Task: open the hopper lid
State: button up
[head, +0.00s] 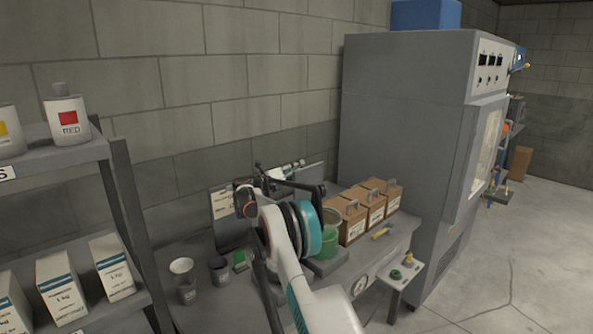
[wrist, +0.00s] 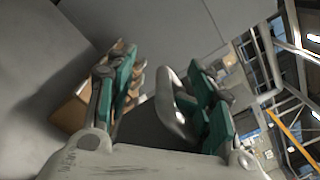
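In the wrist view my gripper (wrist: 162,78) has its two teal-padded fingers spread apart. A curved, pale metallic handle (wrist: 172,108) shows between them, close beside the right finger; I cannot tell whether they touch. A dark flat surface (wrist: 150,132) lies behind the handle. It may belong to the hopper lid, but I cannot tell for sure. In the head view my arm reaches over the bench and covers much of its middle, so the hopper lid cannot be made out there. The gripper's fingers are not clear in that view.
Brown boxes with grey handles (head: 352,222) stand on the bench (head: 385,248), right of my arm, with a green-tinted jar (head: 331,232) beside them. A tall grey cabinet (head: 405,110) stands behind. Shelves with bottles and cartons (head: 112,268) are at left. Open floor (head: 545,265) lies at right.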

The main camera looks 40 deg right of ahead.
jog(key=shift+w+a+f, duration=0.15)
jog(key=shift+a+f, duration=0.25)
jog(key=shift+f, duration=0.15)
jog(key=s+a, duration=0.1)
jog(key=a, duration=1)
jog(key=shift+a+r, duration=0.4)
jog(key=shift+d, duration=0.25)
jog(key=shift+s+r, duration=0.1)
